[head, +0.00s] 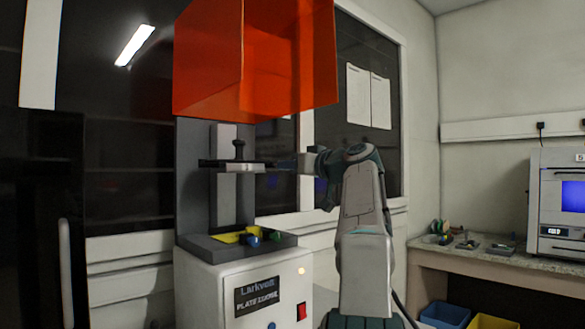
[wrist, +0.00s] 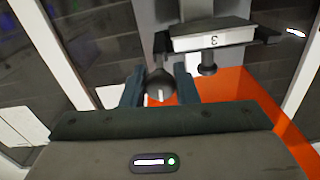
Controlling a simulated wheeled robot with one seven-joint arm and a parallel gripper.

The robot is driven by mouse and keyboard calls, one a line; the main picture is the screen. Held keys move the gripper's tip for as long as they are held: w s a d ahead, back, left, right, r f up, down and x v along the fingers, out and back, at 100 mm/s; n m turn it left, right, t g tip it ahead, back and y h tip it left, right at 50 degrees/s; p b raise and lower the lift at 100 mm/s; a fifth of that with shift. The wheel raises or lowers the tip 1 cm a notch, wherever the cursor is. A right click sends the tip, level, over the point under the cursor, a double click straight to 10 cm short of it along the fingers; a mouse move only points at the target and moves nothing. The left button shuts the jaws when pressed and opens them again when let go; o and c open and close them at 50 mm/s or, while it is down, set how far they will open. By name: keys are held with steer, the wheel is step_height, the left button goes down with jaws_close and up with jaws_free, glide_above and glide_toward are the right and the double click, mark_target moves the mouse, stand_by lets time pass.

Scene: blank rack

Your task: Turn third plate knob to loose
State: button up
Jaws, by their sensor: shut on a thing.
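The third plate (wrist: 215,38) carries a white label with an upside-down "3" in the wrist view. In the head view the plate (head: 241,168) sits partway up the grey column of the plate machine. A dark round knob (wrist: 160,84) with a short white pointer line is at the plate's end, between my two fingers. My gripper (wrist: 158,88) is shut on this knob; it also shows in the head view (head: 284,163), reaching in from the right. The pointer line stands about upright in the wrist view. I cannot read any marks around the knob.
A raised orange hood (head: 250,60) hangs above the plate. A dark post (wrist: 208,62) stands close beside the knob in the wrist view. Yellow, blue and green pieces (head: 246,237) lie on the machine's base. A bench (head: 475,259) with a white instrument is at right.

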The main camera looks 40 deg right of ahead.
steer(key=o, duration=0.9)
steer(key=shift+s, duration=0.15)
steer(key=s, duration=0.4)
steer(key=s+b, duration=0.1)
steer(key=s, duration=0.4)
steer(key=s+d+b, duration=0.1)
steer(key=s, duration=0.3)
steer(key=shift+s, duration=0.25)
